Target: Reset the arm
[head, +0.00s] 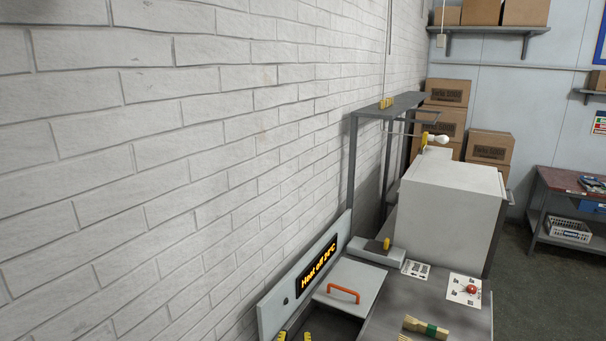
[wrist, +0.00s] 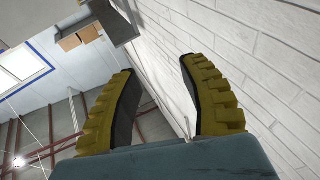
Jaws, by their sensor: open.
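My gripper (wrist: 163,105) shows in the wrist view with its two ribbed yellow fingers wide apart. Nothing is between them. Behind them are the ceiling beams and the white brick wall, so the gripper points upward. In the head view I cannot make out my gripper for certain; small yellow tips (head: 307,337) show at the bottom edge, and I cannot tell what they belong to.
A large white cabinet (head: 450,205) stands behind the worktop. A red button (head: 471,289) sits on a white panel. A grey shelf frame (head: 390,104) stands against the brick wall (head: 150,150).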

